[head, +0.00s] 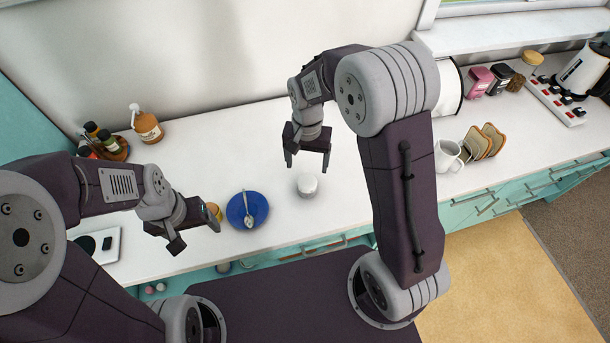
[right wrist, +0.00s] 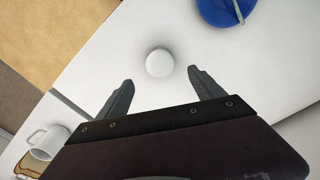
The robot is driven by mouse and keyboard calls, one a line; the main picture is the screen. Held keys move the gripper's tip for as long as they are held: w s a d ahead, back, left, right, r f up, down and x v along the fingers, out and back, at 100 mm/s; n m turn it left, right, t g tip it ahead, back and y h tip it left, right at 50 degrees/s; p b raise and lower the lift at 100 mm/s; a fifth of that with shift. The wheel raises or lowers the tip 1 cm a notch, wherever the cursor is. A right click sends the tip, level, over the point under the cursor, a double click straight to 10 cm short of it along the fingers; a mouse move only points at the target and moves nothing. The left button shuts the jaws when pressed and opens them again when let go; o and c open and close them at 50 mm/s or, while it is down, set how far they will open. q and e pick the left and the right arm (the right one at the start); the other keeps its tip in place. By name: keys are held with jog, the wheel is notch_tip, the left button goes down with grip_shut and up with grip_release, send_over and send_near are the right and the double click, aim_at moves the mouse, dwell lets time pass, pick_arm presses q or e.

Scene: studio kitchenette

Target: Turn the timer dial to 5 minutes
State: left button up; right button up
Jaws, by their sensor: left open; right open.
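The timer is a small round white object (head: 307,184) on the white counter, right of the blue plate in the head view. In the right wrist view the timer (right wrist: 160,63) shows as a plain white disc just beyond the fingertips, about midway between them. No markings on the dial can be read. My right gripper (head: 306,163) is open and empty, above and behind the timer, apart from it. It also shows in the right wrist view (right wrist: 160,80). My left gripper (head: 176,235) is open and empty over the counter, left of the blue plate.
A blue plate (head: 236,211) with a spoon (head: 248,212) lies left of the timer. A white mug (head: 447,156) and a toast rack (head: 484,142) stand to the right. A soap bottle (head: 147,127) stands at the back left. The counter around the timer is clear.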

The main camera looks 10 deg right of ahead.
aim_at(307, 181)
notch_tip(307, 181, down, 9)
jog(key=shift+f+p, duration=0.1)
jog(key=shift+p, duration=0.5)
jog(key=c, duration=1.4)
jog(key=shift+n, duration=0.5)
jog(key=o, duration=1.4)
notch_tip(307, 181, up, 9)
jog(key=shift+r+b, duration=0.1)
jog(key=shift+b, duration=0.5)
